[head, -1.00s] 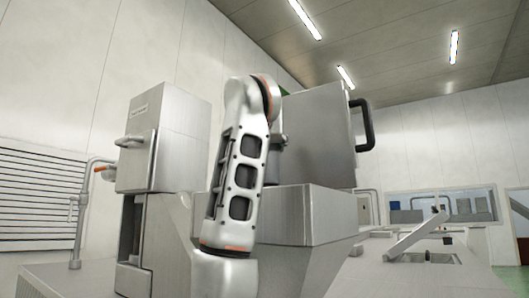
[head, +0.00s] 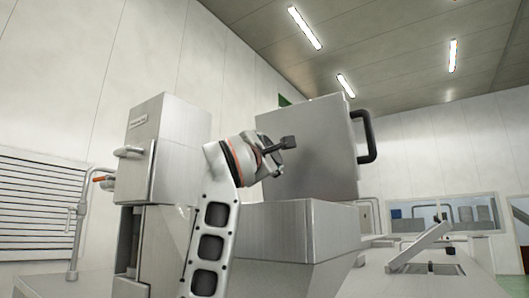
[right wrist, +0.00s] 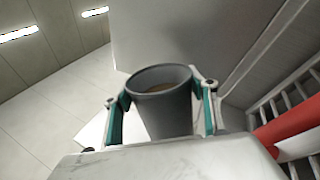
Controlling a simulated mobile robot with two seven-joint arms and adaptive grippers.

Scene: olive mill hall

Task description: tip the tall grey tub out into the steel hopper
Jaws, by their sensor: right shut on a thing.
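The tall grey tub (right wrist: 166,108) is between the teal-padded fingers of my right gripper (right wrist: 162,112) in the right wrist view. The gripper is shut on its sides. The tub's round rim faces up in that picture, and something brownish shows inside. The steel hopper (head: 305,225) stands in the middle of the head view, with a broad steel lid (head: 315,165) with a black handle raised above it. An arm of mine rises in front of its left side. I cannot make out the tub in the head view. My left gripper is not in view.
A steel cabinet (head: 178,160) with a handle stands left of the hopper, beside a bent pipe (head: 76,235). A long steel counter (head: 420,285) runs at the right, with a sloping bar (head: 418,245). A red cylinder (right wrist: 295,128) and bars lie at the right wrist view's right edge.

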